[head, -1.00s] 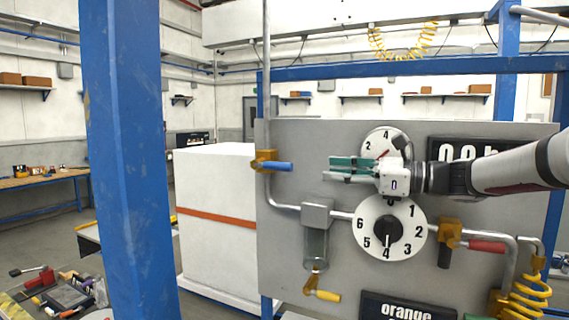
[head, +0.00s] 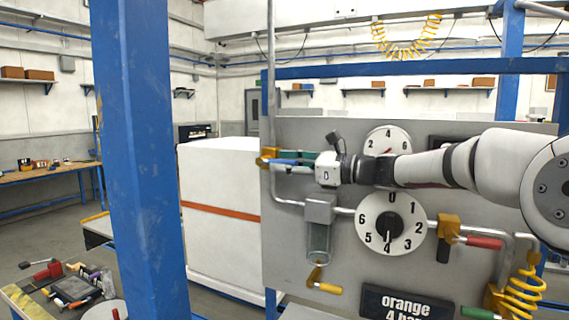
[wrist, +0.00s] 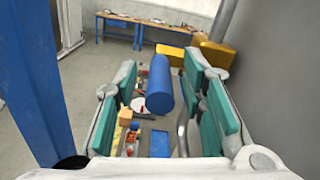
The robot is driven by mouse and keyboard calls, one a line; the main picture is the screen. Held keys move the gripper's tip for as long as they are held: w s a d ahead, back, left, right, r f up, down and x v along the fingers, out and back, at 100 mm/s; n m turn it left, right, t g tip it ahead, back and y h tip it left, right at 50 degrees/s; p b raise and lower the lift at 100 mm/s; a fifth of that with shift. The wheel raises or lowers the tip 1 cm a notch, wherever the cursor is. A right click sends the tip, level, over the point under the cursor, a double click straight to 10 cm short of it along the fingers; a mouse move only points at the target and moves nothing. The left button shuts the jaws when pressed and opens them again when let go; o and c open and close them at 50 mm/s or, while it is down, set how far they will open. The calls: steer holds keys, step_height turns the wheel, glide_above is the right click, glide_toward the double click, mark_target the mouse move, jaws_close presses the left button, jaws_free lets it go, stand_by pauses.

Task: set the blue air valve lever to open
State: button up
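The blue air valve lever (head: 282,161) sticks out to the right from its yellow valve body (head: 264,158), crosswise to the upright grey pipe at the panel's left edge. My gripper (head: 293,161) is at the lever, and its teal fingers overlap the lever's outer end in the head view. In the wrist view the lever (wrist: 159,86) lies between the two spread finger pads of my gripper (wrist: 162,80), with gaps visible on both sides. The yellow valve body (wrist: 210,52) is beyond the fingers. No firm contact shows.
A dial (head: 390,223) with numbers, a red lever (head: 484,242) and a yellow-handled lever (head: 329,288) are on the grey panel (head: 290,235). A blue post (head: 148,160) stands in front at left. A white box (head: 220,200) is behind the panel.

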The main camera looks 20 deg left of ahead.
steer(key=shift+a, duration=0.1)
jaws_close()
